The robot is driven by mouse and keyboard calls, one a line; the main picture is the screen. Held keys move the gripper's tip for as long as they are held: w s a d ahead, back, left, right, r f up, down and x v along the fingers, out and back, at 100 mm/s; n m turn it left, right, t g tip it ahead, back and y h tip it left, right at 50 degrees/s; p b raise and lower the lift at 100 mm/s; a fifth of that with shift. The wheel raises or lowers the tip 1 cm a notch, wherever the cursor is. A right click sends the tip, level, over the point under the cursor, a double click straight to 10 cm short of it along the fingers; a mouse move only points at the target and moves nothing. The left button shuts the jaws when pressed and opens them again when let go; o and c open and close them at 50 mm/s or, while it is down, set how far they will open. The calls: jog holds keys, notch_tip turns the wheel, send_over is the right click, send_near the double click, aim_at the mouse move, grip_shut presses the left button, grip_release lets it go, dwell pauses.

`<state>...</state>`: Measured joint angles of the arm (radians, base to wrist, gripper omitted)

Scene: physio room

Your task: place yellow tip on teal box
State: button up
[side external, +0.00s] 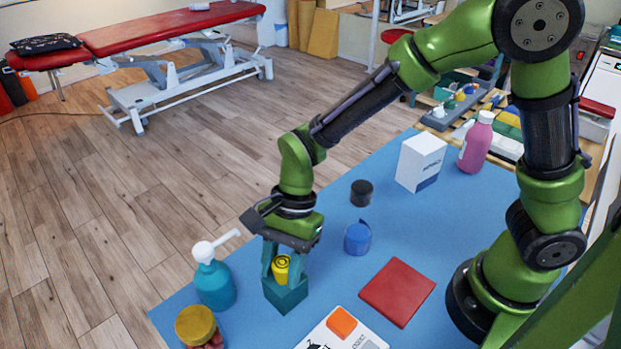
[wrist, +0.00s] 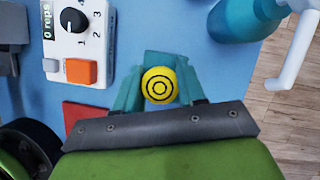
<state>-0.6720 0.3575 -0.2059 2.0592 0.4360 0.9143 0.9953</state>
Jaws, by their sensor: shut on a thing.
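The yellow tip (side external: 281,268) is a small round piece, and its top shows dark concentric rings in the wrist view (wrist: 159,85). My gripper (side external: 283,272) points down with its teal fingers on either side of the tip, shut on it. The teal box (side external: 286,296) stands on the blue table top directly below the tip. In the wrist view the box is mostly hidden behind the tip and fingers. The tip is at or just above the box's top; I cannot tell whether they touch.
A teal pump bottle (side external: 215,285) and a yellow-lidded jar (side external: 196,326) stand left of the box. A blue tape roll (side external: 357,239), black cylinder (side external: 361,193), red pad (side external: 397,292) and white device with an orange button (side external: 341,322) lie around.

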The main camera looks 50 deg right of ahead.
jog(key=shift+f, duration=0.2)
jog(key=o, duration=1.1)
jog(key=shift+c, duration=0.2)
jog(key=shift+r, duration=0.1)
jog(key=v, duration=1.2)
jog(key=s+d+r+n+t+h, duration=0.1)
jog(key=s+d+r+n+t, duration=0.2)
jog(key=d, duration=0.5)
jog(key=s+d+r+n+t+h, duration=0.1)
jog(key=s+d+r+n+t, duration=0.2)
jog(key=d+n, duration=0.4)
jog(key=s+d+t, duration=0.1)
jog(key=t, duration=0.1)
jog(key=shift+s+d+r+t, duration=0.15)
jog(key=shift+d+r+t, duration=0.1)
jog(key=shift+d+t, duration=0.05)
